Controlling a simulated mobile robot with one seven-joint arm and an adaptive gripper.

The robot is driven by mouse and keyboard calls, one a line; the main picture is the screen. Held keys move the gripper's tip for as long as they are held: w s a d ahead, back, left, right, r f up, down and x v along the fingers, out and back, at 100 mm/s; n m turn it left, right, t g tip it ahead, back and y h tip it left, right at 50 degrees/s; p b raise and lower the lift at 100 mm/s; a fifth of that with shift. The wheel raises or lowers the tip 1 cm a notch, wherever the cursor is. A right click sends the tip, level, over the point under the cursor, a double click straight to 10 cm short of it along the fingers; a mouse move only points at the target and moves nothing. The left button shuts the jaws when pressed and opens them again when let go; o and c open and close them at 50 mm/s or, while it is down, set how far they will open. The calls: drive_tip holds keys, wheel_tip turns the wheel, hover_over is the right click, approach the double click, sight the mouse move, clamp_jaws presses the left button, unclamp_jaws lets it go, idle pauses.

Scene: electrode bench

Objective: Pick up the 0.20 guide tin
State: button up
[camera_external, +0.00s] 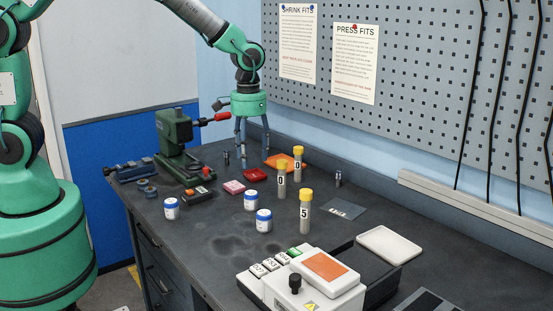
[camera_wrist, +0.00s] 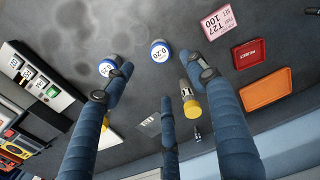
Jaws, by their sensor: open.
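The 0.20 guide tin (camera_wrist: 160,52) is a small white tin with a blue rim and "0.20" on its lid. It stands on the dark bench in the wrist view, between and beyond my finger tips. By its place near the pink block, it matches the middle tin (camera_external: 250,201) in the external view, though its label is not readable there. A second blue-rimmed tin (camera_wrist: 108,66) is partly hidden by a finger. My gripper (camera_external: 254,152) hangs above the bench's far part with its blue fingers spread; in the wrist view it (camera_wrist: 160,80) is open and empty.
Yellow-capped tubes (camera_external: 305,212) stand right of the tins. A pink block (camera_external: 234,187), a red tray (camera_external: 255,174) and an orange tray (camera_external: 292,161) lie behind. A green press (camera_external: 174,135) stands far left. A white instrument (camera_external: 325,278) is at the front.

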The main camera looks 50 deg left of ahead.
sight(250, 193)
drive_tip(key=shift+f, duration=0.1)
drive_tip(key=shift+f+b, duration=0.6)
drive_tip(key=shift+f, duration=3.6)
drive_tip(key=shift+s+f+b, duration=0.1)
drive_tip(key=shift+f+b, duration=0.4)
drive_tip(key=shift+f, duration=2.1)
drive_tip(key=c, duration=1.4)
